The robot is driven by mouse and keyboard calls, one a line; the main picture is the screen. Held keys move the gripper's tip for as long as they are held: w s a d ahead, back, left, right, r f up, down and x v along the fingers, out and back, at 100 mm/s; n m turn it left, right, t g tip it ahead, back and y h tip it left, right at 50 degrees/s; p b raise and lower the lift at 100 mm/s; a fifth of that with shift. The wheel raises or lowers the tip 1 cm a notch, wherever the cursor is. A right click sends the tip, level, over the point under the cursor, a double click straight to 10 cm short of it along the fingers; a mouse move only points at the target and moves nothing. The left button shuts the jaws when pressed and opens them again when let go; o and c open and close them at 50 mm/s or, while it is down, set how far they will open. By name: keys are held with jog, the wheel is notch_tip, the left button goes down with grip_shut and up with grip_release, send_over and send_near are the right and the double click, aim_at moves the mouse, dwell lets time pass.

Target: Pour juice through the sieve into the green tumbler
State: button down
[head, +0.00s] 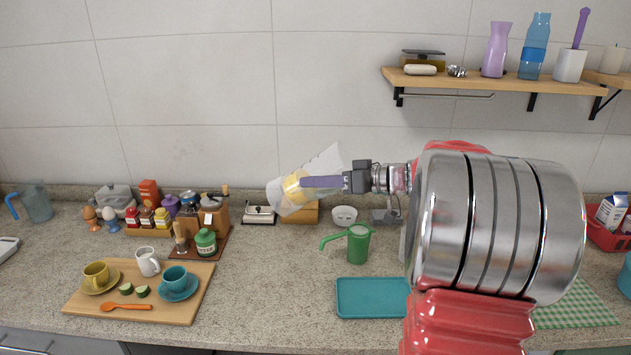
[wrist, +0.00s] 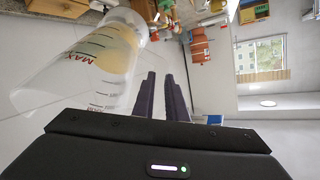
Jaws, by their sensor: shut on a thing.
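My gripper (head: 303,182) has purple fingers closed on a clear measuring jug (head: 328,160) and holds it tilted in the air, left of and above the green tumbler. The jug holds yellow juice (head: 293,190). The wrist view shows the jug (wrist: 60,85) with red MAX markings beside my gripper (wrist: 160,76), and the juice (wrist: 118,50) toward its far end. The green tumbler (head: 358,250) stands upright on the counter. A sieve (head: 334,239) with a green handle appears to sit at its mouth, the handle reaching left. No juice stream shows.
A teal tray (head: 372,298) lies in front of the tumbler. A wooden board (head: 135,306) with cups is at left, with jars and boxes behind it. A wall shelf (head: 500,83) holds bottles at upper right. The counter between board and tray is clear.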

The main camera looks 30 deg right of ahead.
jog(key=shift+s+d+f+m+t+y, duration=0.1)
jog(key=shift+s+d+f+t+y, duration=0.1)
jog(key=shift+f+t+y, duration=0.25)
jog(key=shift+s+d+f+m+t+y, duration=0.1)
jog(key=shift+s+d+f+t+y, duration=0.15)
jog(key=shift+f+t, duration=0.4)
jog(key=shift+s+d+f+m+t+y, duration=0.1)
jog(key=shift+s+d+f+t+y, duration=0.1)
jog(key=shift+f+t+y, duration=0.3)
dwell(1.2)
jog(key=shift+f, duration=0.1)
jog(key=shift+r+n+g+h, duration=0.2)
jog(key=shift+g+h, duration=0.55)
jog(key=shift+g, duration=0.2)
jog(key=shift+r+n+g+h, duration=0.2)
jog(key=shift+g+h, duration=0.6)
jog(key=shift+g, duration=0.2)
jog(key=shift+r+n+g+h, duration=0.2)
jog(key=shift+g+h, duration=0.55)
jog(key=shift+g, duration=0.2)
